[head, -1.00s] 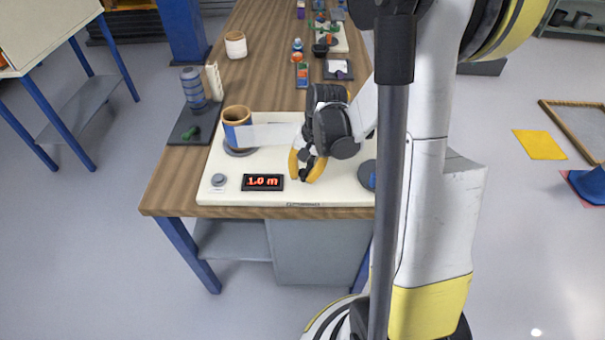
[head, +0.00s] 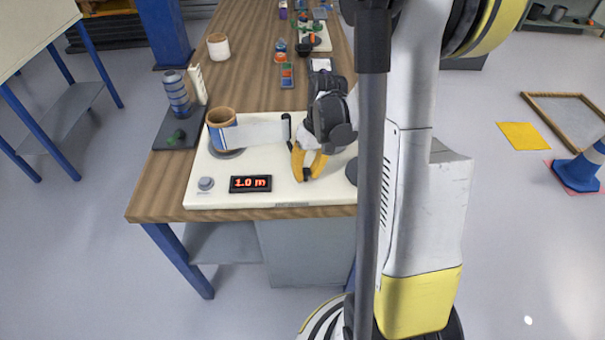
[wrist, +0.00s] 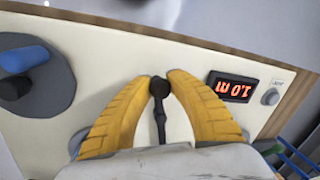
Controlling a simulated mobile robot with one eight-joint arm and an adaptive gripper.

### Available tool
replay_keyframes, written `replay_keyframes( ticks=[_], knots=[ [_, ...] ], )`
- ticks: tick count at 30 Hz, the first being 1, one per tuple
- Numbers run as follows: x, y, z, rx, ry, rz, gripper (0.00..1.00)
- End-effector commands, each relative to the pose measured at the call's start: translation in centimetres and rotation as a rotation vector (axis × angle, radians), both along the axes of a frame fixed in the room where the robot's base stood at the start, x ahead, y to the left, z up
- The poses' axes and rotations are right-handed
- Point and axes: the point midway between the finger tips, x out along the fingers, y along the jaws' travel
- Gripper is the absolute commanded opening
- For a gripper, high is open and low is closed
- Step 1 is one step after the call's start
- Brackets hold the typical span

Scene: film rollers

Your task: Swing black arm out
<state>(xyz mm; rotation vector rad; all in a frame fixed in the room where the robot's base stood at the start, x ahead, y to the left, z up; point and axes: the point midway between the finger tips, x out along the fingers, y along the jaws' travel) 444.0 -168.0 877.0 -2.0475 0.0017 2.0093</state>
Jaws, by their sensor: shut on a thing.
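The black arm (wrist: 160,115) shows in the wrist view as a thin dark lever with a round knob. My gripper (wrist: 160,84) is shut on its knob end, with the yellow fingers on either side. In the head view my gripper (head: 307,173) is low over the front right of the cream board (head: 230,200); the arm's pivot is hard to make out there. A brown-cored roll (head: 221,130) stands at the board's left, with a pale film strip (head: 262,131) running right from it. A dark upright post (head: 286,127) is at the strip's right end.
A blue roller (wrist: 25,57) on a grey disc (wrist: 55,85) is left of my gripper in the wrist view. A red-lit display (head: 250,183) and a grey knob (head: 205,183) are at the board's front left. A dark tray (head: 177,130) is beside the board.

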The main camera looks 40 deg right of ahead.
Motion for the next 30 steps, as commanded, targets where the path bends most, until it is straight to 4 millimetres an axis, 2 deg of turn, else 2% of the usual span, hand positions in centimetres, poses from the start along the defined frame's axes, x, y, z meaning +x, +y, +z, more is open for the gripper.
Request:
replay_keyframes(
  ticks=[16,17,19,30],
  knots=[
    [-0.05,-0.27,0.06,-0.001,0.0,0.031,0.0],
    [-0.05,-0.27,0.06,-0.001,0.001,0.03,0.26],
    [-0.05,-0.26,0.06,0.0,0.0,0.03,0.48],
    [-0.05,-0.3,0.43,0.0,0.0,0.03,0.48]
  ],
)
